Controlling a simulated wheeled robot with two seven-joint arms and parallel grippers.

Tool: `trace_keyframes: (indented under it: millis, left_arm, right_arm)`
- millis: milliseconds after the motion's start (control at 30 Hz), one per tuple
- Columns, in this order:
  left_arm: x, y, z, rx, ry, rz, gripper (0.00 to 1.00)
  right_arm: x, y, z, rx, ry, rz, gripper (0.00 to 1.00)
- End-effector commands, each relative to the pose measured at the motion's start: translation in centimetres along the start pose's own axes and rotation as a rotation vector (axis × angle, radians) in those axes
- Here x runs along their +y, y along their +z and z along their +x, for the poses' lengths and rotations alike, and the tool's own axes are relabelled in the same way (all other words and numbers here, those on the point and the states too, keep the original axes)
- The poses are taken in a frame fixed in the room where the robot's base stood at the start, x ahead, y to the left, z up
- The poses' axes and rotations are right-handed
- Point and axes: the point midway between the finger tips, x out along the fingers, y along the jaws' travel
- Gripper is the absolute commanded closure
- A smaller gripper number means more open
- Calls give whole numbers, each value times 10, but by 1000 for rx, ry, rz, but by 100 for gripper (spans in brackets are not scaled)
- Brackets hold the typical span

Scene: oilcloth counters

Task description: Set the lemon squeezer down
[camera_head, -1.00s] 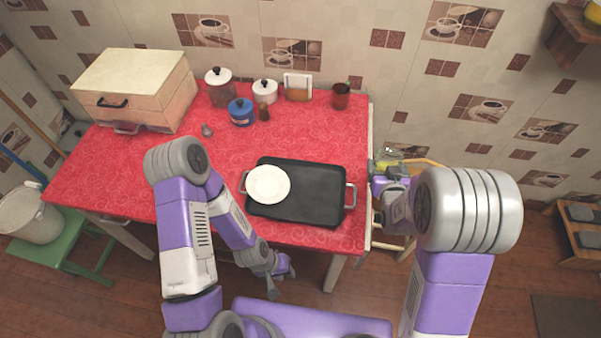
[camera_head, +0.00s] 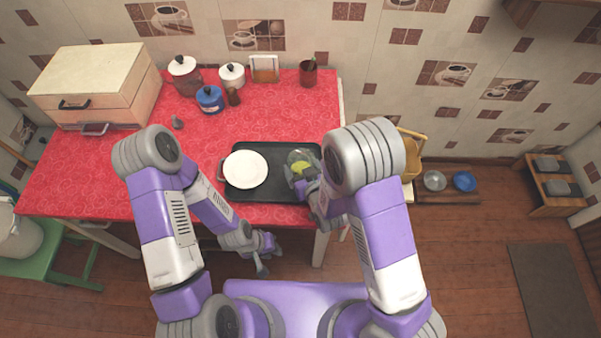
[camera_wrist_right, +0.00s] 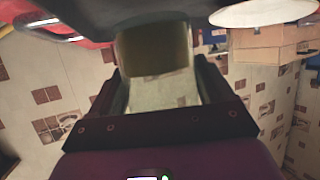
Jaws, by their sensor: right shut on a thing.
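The lemon squeezer (camera_head: 299,158), clear with a yellow-green part, is held by my right gripper (camera_head: 304,181) over the right part of the black tray. My right gripper is shut on it; whether it touches the tray cannot be told. In the right wrist view, a blurred, see-through part of it (camera_wrist_right: 155,50) shows between the fingers. The black tray (camera_head: 240,193) lies on the red counter with a white plate (camera_head: 246,169) on its left half. My left gripper (camera_head: 268,258) is open and empty, low in front of the counter.
A wooden bread box (camera_head: 95,85) stands at the back left of the red counter (camera_head: 130,170). Bare cloth lies left of the tray. A yellow chair (camera_head: 410,155) is right of the counter.

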Motion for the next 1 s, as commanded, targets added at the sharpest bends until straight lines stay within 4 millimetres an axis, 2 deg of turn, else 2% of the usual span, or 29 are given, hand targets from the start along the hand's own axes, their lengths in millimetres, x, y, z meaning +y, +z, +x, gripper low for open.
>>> trace_keyframes:
  millis: [33,167,600,633,700,767,1000]
  left_arm:
    - [-2,0,4,0,0,0,70]
    - [-3,0,7,0,0,0,70]
    - [-4,0,12,0,0,0,70]
    - [-4,0,11,0,0,0,70]
    - [-4,0,11,0,0,0,70]
    - [-4,0,10,0,0,0,70]
    - [-4,0,9,0,0,0,70]
  right_arm:
    - [0,11,4,-3,0,-2,60]
    - [0,24,10,-1,0,-1,60]
    - [0,28,12,1,1,1,60]
    - [0,28,11,-2,1,1,17]
    - [0,28,11,-2,1,0,6]
    - [0,28,11,-2,1,0,0]
    - [0,26,11,-2,1,0,0]
